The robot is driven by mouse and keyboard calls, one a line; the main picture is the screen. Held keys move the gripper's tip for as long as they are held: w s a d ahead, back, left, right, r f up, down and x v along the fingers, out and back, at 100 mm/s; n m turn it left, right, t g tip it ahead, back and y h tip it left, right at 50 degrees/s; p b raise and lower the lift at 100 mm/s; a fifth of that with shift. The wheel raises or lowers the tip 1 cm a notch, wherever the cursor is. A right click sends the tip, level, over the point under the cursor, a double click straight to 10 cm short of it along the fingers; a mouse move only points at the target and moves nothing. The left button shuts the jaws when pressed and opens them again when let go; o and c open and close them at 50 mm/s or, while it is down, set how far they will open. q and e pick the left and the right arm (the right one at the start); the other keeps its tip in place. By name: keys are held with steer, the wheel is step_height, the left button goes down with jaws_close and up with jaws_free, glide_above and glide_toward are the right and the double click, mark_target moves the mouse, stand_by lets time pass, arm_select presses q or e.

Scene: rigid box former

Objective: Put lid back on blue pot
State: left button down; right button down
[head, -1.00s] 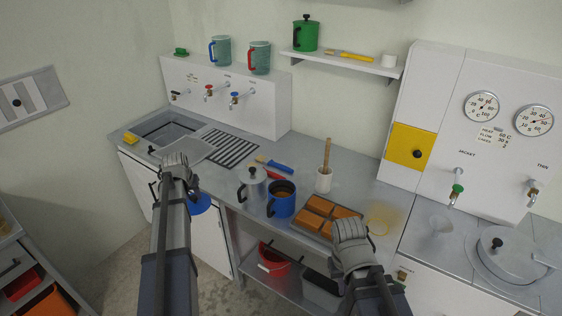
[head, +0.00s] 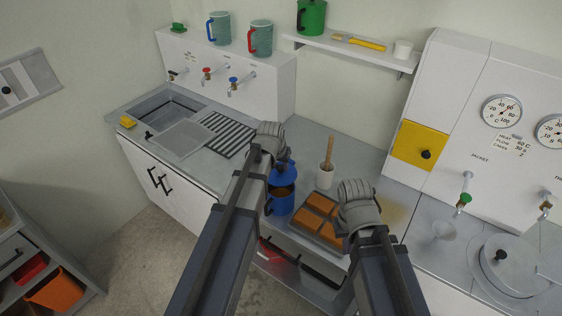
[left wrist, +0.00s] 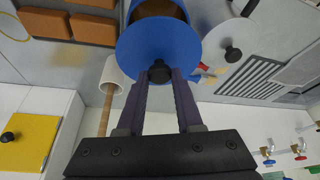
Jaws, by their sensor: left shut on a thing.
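The blue pot (head: 280,204) stands on the counter with its mouth uncovered and brown contents showing. Its blue lid (head: 286,168) is held by my left gripper (head: 278,155), beside the pot's mouth at the back in the head view. In the left wrist view the left gripper (left wrist: 160,74) is shut on the black knob of the lid (left wrist: 158,42), which hides part of the blue pot (left wrist: 157,8). The lid's exact height over the rim cannot be told. My right gripper (head: 357,192) is over the right side of the brown-block tray; its fingers are hidden.
A tray (head: 301,228) of brown blocks stands right of the pot, and a white holder (head: 324,180) with a wooden handle behind it. The sink (head: 170,104) and drainer are at left.

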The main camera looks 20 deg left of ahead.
mark_target(279, 176)
arm_select(q)
steer(key=shift+f, duration=0.1)
step_height(279, 176, down, 6)
steer(key=b, duration=0.6)
steer(key=shift+f, duration=0.15)
steer(key=shift+f+b, duration=0.15)
steer(key=shift+b, duration=0.2)
stand_by(1.6)
jaws_free()
stand_by(0.8)
steer(key=shift+r+p, duration=3.55)
steer(key=shift+r, duration=0.05)
